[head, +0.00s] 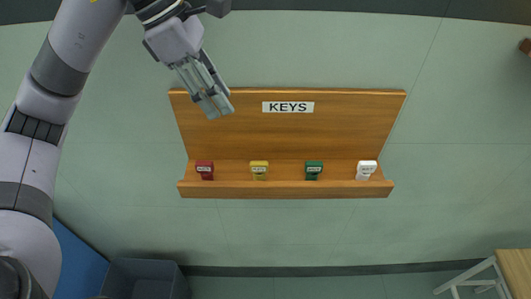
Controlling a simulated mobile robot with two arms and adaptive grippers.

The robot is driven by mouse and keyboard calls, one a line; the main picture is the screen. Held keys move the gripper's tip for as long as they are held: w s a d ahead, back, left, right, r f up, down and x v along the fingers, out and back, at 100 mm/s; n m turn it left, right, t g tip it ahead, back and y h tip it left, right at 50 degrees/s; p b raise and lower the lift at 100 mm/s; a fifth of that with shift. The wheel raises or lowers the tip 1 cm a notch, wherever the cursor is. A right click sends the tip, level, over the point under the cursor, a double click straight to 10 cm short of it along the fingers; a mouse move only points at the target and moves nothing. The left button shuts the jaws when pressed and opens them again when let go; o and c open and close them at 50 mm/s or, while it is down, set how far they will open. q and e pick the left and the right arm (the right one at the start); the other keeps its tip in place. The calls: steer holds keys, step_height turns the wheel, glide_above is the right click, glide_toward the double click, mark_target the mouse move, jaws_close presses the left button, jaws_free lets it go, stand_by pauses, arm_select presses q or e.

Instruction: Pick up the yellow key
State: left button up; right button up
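The yellow key (259,170) stands on the ledge of a wooden key rack (290,189), second from the left. A red key (205,169) is to its left, and a green key (314,170) and a white key (366,170) are to its right. My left gripper (217,105) shows in front of the rack's upper left part, above and left of the yellow key and apart from it. Its fingers look close together, and I see nothing held. Whether they are fully shut is unclear. My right gripper is out of view.
The rack has a KEYS label (288,107) and is against a pale green wall (460,150). A grey bin (146,280) and a blue panel (79,258) are at the lower left. A wooden-topped table (515,270) is at the lower right. The space in front of the keys looks clear.

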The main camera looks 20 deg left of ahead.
arm_select(q)
steer(key=p, duration=0.2)
glide_toward(258, 163)
steer(key=p+x, duration=0.3)
steer(key=x, duration=0.5)
steer(key=shift+d+f+p, duration=0.1)
steer(key=shift+f+p, duration=0.2)
steer(key=shift+p, duration=0.1)
steer(key=shift+w+f, duration=0.1)
steer(key=shift+f, duration=0.15)
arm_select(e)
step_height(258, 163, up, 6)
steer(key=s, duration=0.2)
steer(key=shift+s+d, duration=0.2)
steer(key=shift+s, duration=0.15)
arm_select(q)
steer(key=shift+c, duration=0.4)
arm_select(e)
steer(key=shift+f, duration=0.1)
arm_select(q)
jaws_close()
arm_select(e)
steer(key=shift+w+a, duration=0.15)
